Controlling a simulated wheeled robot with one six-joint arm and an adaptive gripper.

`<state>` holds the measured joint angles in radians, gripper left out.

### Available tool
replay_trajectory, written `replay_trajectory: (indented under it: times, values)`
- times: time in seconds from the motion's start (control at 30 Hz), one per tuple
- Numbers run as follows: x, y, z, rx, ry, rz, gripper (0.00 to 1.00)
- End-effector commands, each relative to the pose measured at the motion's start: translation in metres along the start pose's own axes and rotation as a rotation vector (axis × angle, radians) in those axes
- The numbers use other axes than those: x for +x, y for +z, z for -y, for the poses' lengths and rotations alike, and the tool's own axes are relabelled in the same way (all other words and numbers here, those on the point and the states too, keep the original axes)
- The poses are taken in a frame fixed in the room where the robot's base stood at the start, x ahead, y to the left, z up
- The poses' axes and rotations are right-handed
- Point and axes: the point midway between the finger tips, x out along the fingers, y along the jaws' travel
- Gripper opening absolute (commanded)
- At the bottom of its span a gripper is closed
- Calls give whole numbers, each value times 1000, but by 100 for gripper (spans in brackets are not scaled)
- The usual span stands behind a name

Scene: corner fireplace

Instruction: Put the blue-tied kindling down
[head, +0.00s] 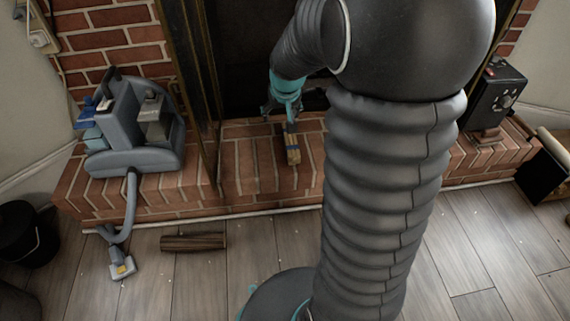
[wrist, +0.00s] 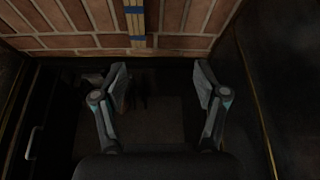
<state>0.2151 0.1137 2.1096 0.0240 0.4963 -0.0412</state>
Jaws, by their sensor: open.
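The blue-tied kindling (head: 293,152) is a small pale bundle lying on the brick hearth in front of the dark firebox opening. In the wrist view the kindling (wrist: 136,24) shows at the top edge with blue bands, on the bricks and cut off by the frame. My gripper (head: 284,108) is at the firebox side of the bundle in the head view. In the wrist view my gripper (wrist: 161,76) has its two fingers spread wide with nothing between them. The bundle lies beyond the fingertips, apart from them.
A grey vacuum-like machine (head: 135,135) stands on the hearth's left, its hose reaching the floor. A log (head: 193,242) lies on the wooden floor. A black box with a dial (head: 497,98) stands at right. A black bucket (head: 28,234) is at far left.

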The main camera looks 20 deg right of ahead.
Motion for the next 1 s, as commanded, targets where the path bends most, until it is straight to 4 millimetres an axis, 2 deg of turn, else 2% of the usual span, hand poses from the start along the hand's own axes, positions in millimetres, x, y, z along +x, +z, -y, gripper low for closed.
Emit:
replay_trajectory:
  times: [0.03, 0.2, 0.5, 0.63, 0.8, 1.0]
  values:
    - [-22, 7, 8, -13, -6, -11, 72]
    - [-78, 40, 27, -47, -23, -26, 72]
    - [-157, 115, 49, -111, -52, -49, 72]
    - [-181, 151, 54, -136, -64, -59, 72]
    - [-199, 189, 56, -160, -76, -67, 72]
    - [-206, 209, 54, -173, -82, -69, 72]
